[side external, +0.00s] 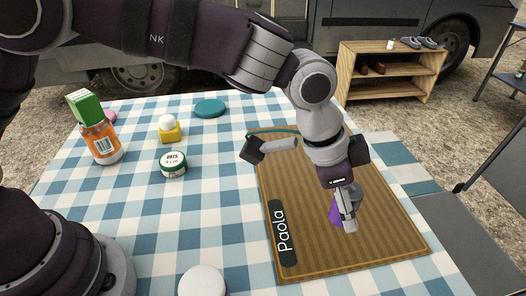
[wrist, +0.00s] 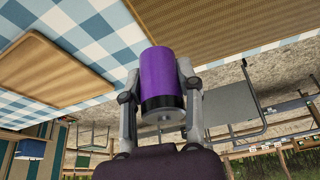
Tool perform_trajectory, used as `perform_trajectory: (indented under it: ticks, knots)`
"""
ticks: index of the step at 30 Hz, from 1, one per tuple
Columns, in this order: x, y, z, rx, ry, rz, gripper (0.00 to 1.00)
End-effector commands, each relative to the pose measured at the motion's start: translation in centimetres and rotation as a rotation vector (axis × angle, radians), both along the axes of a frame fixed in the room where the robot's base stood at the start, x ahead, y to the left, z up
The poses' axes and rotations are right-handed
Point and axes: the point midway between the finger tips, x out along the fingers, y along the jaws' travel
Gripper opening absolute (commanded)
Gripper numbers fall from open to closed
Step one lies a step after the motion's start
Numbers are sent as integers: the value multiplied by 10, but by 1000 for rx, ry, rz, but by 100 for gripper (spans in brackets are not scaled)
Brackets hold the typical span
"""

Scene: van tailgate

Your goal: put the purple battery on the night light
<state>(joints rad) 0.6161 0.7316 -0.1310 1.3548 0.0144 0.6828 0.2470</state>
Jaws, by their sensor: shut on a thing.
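The purple battery (wrist: 162,72), a purple cylinder with a black band at one end, is between the two fingers of my gripper (wrist: 160,88) in the wrist view. My gripper (side external: 347,212) is shut on it. In the side view the battery (side external: 335,211) is partly hidden behind the fingers, over the brown mat; its exact height is unclear. The night light (side external: 170,131), seemingly the yellow base with a white dome, stands on the checkered cloth left of the mat, well apart from my gripper. Nothing is seen on top of its dome.
A teal disc (side external: 209,107) lies behind. The brown mat (side external: 385,225) bears a "Paola" label.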

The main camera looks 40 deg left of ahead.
Motion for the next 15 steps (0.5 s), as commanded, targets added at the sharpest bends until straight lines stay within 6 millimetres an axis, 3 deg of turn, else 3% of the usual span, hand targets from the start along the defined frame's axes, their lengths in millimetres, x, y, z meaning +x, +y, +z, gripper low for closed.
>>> perform_trajectory:
  ticks: [3,8,11,15]
  knots:
    - [26,61,6,2,1,207,0]
    - [41,161,12,3,0,544,0]
    - [31,228,14,2,-1,779,0]
    - [-4,307,13,3,-3,1103,0]
